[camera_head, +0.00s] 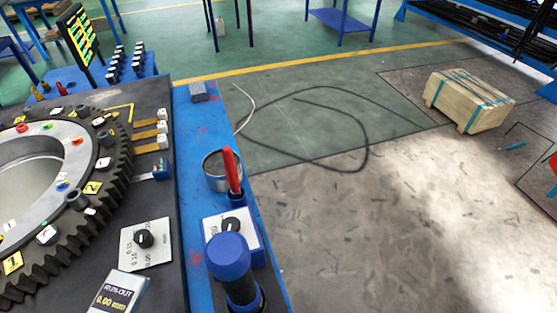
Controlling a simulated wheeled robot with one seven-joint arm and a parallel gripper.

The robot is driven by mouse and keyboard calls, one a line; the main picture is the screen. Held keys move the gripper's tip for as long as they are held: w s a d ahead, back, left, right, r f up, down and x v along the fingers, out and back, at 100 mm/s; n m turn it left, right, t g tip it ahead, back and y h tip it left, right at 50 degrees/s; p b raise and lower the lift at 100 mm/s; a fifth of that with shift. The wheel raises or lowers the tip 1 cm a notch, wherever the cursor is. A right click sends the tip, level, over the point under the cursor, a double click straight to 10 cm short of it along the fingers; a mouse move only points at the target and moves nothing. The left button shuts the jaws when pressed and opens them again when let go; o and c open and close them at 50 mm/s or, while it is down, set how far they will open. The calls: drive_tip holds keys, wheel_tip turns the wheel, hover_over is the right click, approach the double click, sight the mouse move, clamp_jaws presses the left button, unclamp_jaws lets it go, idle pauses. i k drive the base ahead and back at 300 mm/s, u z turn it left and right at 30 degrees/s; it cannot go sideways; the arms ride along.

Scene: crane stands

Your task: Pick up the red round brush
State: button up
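A red upright handle (232,170) stands on the blue strip (206,125) along the table's right side, beside or in front of an open metal cup (213,181). Its lower end goes into a dark blue holder (237,198). It looks like the red round brush, but no bristles show, so I cannot tell for sure. My gripper is not in view.
A blue-capped cylinder (230,256) stands close in front, near a white box with a black knob (231,227). A large dark gear ring (112,183) fills the left. A black cable (367,150) and a wooden crate (470,100) lie on the floor at right.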

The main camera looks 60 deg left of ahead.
sight(232, 174)
drive_tip(key=z, duration=0.05)
drive_tip(key=i, duration=1.2)
drive_tip(key=u, duration=3)
